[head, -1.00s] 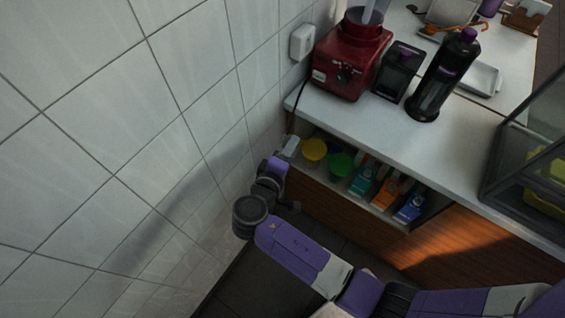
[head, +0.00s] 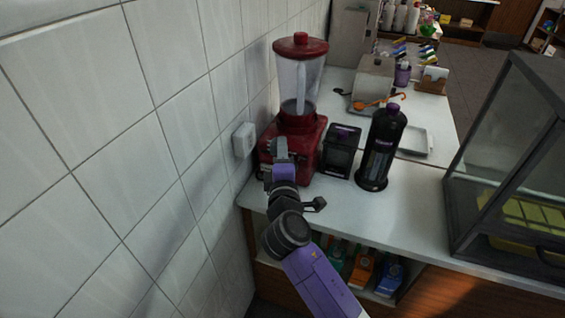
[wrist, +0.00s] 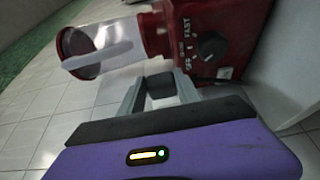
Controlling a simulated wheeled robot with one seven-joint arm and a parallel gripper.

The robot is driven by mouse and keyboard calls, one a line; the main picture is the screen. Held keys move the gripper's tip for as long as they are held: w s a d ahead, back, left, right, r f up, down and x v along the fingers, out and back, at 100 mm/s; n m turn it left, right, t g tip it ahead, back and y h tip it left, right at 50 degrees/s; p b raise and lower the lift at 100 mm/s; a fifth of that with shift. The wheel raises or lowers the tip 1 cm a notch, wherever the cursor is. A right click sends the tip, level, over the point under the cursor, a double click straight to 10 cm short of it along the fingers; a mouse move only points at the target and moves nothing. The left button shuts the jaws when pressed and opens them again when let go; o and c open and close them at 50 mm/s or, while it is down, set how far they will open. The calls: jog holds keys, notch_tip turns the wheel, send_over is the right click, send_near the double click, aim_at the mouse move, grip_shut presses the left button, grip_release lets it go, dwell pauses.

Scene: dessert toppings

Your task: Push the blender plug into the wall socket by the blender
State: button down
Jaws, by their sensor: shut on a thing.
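The red blender (head: 299,138) with a clear jar stands on the counter against the tiled wall. It also shows, turned on its side, in the wrist view (wrist: 213,42), with its dial and a short piece of black cord at its base. The white wall socket (head: 243,140) is on the wall left of the blender. My gripper (head: 280,150) is in front of the blender base, right of the socket and apart from it. In the wrist view its fingers (wrist: 161,90) are shut on a dark block, the plug (wrist: 161,87). The plug's prongs are hidden.
A black box (head: 341,152) and a tall dark bottle (head: 382,148) stand right of the blender. A glass case (head: 515,170) is at the right on the counter (head: 420,205). The counter front between them is clear.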

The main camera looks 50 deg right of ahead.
jog(key=shift+w+a+b, duration=0.25)
jog(key=shift+w+a, duration=0.05)
jog(key=shift+w, duration=0.5)
jog(key=shift+w+a+b, duration=0.2)
jog(key=shift+w+a, duration=0.1)
jog(key=shift+w, duration=0.45)
jog(key=shift+w+a+b, duration=0.25)
jog(key=shift+w+a, duration=0.05)
jog(key=shift+w, duration=0.5)
jog(key=shift+w+a, duration=0.25)
jog(key=shift+w, duration=0.25)
jog(key=c, duration=0.8)
grip_release()
jog(key=shift+o, duration=0.2)
jog(key=b+v, duration=0.1)
jog(key=v, duration=0.6)
jog(key=shift+s+a+b, duration=0.25)
jog(key=shift+b, duration=0.1)
